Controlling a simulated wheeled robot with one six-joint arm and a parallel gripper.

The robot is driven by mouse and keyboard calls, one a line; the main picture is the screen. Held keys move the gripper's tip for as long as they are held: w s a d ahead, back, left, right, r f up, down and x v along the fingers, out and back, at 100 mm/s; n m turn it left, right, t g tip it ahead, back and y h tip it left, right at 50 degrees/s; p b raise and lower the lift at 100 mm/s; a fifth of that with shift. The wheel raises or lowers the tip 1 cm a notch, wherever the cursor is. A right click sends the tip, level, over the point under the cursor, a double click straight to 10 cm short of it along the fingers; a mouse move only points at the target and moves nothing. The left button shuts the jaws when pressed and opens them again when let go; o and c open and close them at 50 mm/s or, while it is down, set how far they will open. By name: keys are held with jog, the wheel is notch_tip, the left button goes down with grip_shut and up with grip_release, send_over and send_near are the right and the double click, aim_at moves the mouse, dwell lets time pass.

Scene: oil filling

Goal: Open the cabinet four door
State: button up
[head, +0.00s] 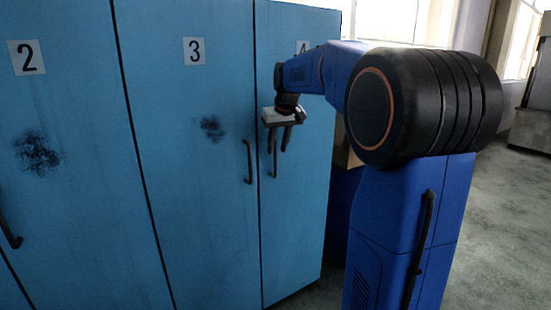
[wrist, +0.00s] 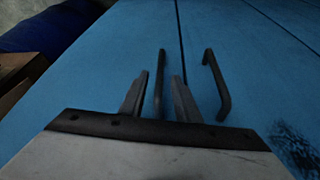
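Cabinet door four (head: 302,200) is the blue door at the right end of the cabinet, marked with a partly covered 4 label (head: 302,47). It looks closed, flush with door three. Its dark vertical bar handle (head: 275,162) is partly hidden behind my gripper (head: 279,146) in the head view. In the wrist view the handle (wrist: 161,62) stands between the two fingers of my gripper (wrist: 160,76). The fingers are apart, with a gap visible on each side of the handle. I cannot tell how deep the handle sits between them.
Door three (head: 195,180) is to the left, and its handle (head: 248,162) is close to my gripper; this handle (wrist: 216,88) also shows right of the fingers in the wrist view. Door two (head: 70,120) is further left. Open floor (head: 490,240) lies to the right.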

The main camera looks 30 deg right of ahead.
aim_at(276, 153)
jog(key=x, duration=0.5)
jog(key=shift+w+f, duration=0.1)
jog(key=shift+f, duration=0.2)
grip_shut()
